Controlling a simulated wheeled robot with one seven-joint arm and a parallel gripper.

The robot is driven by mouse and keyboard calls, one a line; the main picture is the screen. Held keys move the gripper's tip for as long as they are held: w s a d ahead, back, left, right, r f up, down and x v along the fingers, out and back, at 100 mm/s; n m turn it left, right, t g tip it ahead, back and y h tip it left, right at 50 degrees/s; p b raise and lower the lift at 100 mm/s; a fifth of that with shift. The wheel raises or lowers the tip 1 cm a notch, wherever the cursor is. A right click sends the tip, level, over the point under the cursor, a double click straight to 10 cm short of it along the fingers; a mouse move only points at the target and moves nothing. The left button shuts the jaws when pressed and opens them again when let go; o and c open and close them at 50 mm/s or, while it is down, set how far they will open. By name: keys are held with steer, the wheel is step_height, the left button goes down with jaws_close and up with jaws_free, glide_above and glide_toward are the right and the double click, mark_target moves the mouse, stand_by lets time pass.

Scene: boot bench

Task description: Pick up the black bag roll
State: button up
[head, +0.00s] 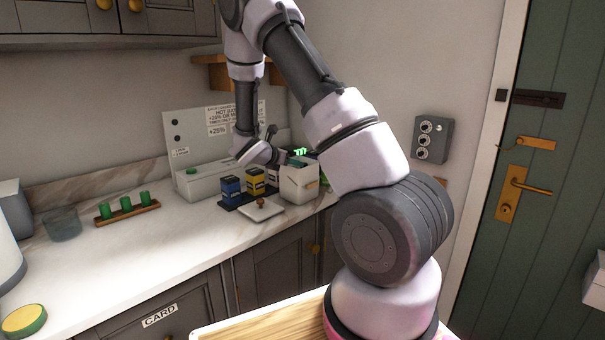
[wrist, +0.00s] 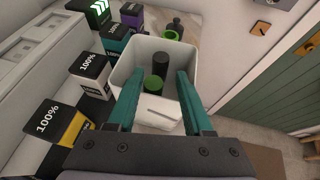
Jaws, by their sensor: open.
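The black bag roll (wrist: 160,66) appears as a dark upright cylinder inside a white open bin (wrist: 187,58). A green roll (wrist: 154,84) stands beside it, on the near side. My gripper (wrist: 158,78) is open and empty, with its teal fingers spread left and right over the bin's near part. The black roll shows between and beyond the fingertips; I cannot tell how far above it they are. In the head view the bin (head: 299,188) stands at the counter's right end, with my gripper (head: 272,157) just above and left of it. The black roll cannot be made out there.
Boxes marked 100% line the bin's left side, including a yellow one (wrist: 62,124) and a white one (wrist: 92,72). A long white box (head: 207,181) stands by the wall. A small square tile (head: 260,209) lies in front.

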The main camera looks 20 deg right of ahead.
steer(key=x, duration=0.6)
steer(key=shift+w+d+f, duration=0.1)
steer(key=shift+d, duration=0.15)
jaws_close()
